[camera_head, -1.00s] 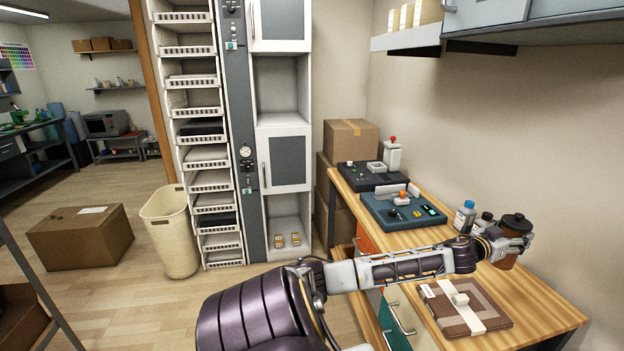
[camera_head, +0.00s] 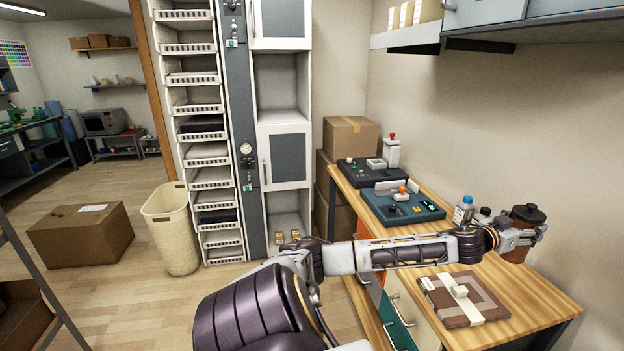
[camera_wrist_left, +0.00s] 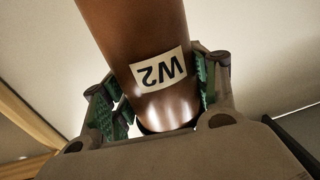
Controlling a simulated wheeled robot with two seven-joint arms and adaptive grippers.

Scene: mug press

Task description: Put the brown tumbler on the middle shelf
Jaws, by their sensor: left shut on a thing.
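The brown tumbler (camera_head: 516,254) with its dark lid (camera_head: 527,212) is upright at the right of the head view, over the back right of the wooden bench. My left gripper (camera_head: 524,234) is shut around its side. In the left wrist view the tumbler (camera_wrist_left: 130,40) fills the space between the green-padded fingers, with a "W2" label facing the camera. I cannot tell how far its base is above the bench. A tall white cabinet (camera_head: 305,90) has an open upper compartment (camera_head: 280,85) and an open lower compartment (camera_head: 288,213). My right gripper is out of view.
The bench (camera_head: 545,290) holds a brown case (camera_head: 462,300), small bottles (camera_head: 464,210) and two device trays (camera_head: 403,208). A wall shelf (camera_head: 405,38) hangs above it. A cream basket (camera_head: 170,230) and cardboard boxes (camera_head: 350,138) stand near the cabinet.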

